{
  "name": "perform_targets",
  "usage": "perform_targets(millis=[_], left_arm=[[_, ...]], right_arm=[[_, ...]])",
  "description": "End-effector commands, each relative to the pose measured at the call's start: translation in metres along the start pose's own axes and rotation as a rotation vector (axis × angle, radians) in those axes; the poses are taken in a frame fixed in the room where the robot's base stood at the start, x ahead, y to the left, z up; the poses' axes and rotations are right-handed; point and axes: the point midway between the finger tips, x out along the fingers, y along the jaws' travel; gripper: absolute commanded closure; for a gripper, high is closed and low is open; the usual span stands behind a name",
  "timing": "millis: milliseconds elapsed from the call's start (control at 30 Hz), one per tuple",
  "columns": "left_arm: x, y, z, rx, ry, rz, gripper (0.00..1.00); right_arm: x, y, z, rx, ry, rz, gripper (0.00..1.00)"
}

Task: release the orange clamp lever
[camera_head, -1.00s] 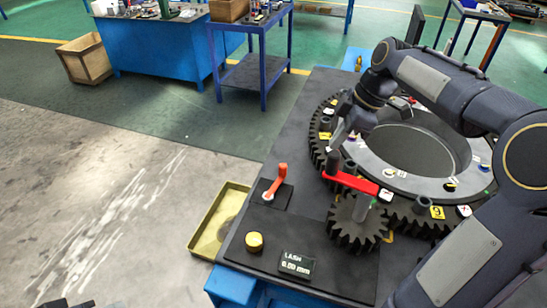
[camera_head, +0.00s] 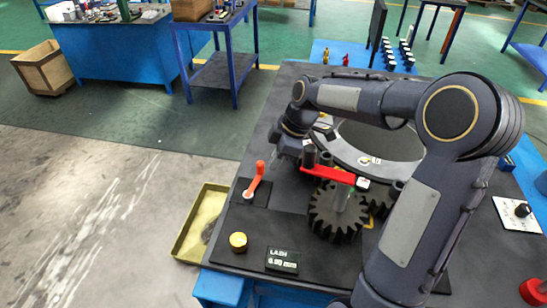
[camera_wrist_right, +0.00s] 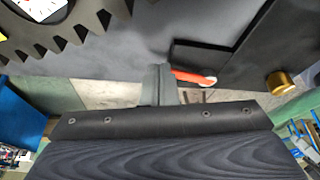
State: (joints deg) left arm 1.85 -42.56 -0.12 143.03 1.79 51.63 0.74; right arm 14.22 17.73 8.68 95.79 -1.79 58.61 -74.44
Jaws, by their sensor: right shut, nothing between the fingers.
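The orange clamp lever (camera_head: 257,178) stands tilted on a dark square plate at the left side of the black table. Its arm rises to a rounded end. My right gripper (camera_head: 283,146) is just behind and right of the lever, with its fingers shut and empty. In the right wrist view, the grey shut fingers (camera_wrist_right: 156,84) are beside the orange lever (camera_wrist_right: 193,77), whose near end lies close to them. I cannot tell whether they touch. My left gripper is out of view.
A red crank arm (camera_head: 328,175) sits above a dark pinion gear (camera_head: 336,212), right of the lever. A large ring (camera_head: 372,160) lies behind, partly hidden by my right arm. A yellow knob (camera_head: 238,241), a lash display (camera_head: 283,261) and a yellow tray (camera_head: 187,240) are nearby.

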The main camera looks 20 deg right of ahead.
Motion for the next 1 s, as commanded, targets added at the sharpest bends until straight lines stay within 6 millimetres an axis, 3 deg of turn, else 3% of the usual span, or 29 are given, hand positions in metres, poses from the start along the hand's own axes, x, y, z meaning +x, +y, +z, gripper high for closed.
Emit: perform_targets(millis=[433, 700, 1000], left_arm=[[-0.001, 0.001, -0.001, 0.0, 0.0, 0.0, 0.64], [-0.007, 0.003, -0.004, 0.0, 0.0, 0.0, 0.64], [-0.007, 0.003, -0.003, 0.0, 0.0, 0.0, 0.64]], right_arm=[[0.002, 0.0, -0.006, -0.002, 0.0, -0.002, 1.0], [0.008, 0.013, -0.021, -0.191, 0.0, -0.078, 1.0], [0.008, 0.013, -0.021, -0.207, 0.0, -0.083, 1.0]])
